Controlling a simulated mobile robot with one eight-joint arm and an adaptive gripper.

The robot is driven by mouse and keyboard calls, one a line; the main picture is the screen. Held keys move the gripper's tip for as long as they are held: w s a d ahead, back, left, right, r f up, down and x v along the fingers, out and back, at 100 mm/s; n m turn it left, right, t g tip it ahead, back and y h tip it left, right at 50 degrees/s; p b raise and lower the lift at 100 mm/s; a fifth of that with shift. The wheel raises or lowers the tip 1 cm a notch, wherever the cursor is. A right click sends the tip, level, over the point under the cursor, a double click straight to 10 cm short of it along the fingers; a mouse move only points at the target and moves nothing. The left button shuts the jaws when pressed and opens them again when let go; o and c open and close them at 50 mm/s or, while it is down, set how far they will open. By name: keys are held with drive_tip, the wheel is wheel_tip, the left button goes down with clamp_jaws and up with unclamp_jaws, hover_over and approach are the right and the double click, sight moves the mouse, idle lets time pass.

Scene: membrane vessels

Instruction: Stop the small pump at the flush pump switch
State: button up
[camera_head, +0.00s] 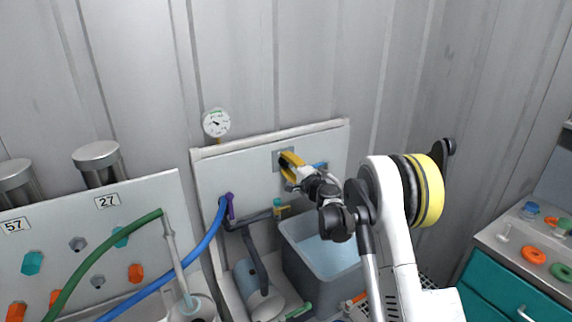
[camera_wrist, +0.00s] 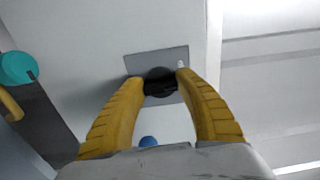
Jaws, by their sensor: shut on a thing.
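The flush pump switch is a dark round knob (camera_wrist: 160,81) on a grey square plate (camera_wrist: 140,63) fixed to a pale panel. In the head view the plate (camera_head: 277,155) shows near the panel's top, partly hidden by my gripper. My gripper (camera_wrist: 162,82) has its two yellow fingers on either side of the knob, shut on it. In the head view my gripper (camera_head: 286,160) reaches up to the plate. The small pump may be the grey cylinder (camera_head: 255,280) below the panel; I cannot tell for sure.
A pressure gauge (camera_head: 216,122) stands at the panel's top left. A blue hose (camera_head: 205,245) and a green hose (camera_head: 95,258) run at the left. An open grey tank (camera_head: 305,228) sits below my arm. A teal cabinet (camera_head: 505,285) stands at the right.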

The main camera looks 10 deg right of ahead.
drive_tip(key=n, duration=0.5)
drive_tip(key=shift+n, duration=0.4)
idle(0.3)
drive_tip(key=o, duration=1.2)
drive_tip(key=v, duration=1.2)
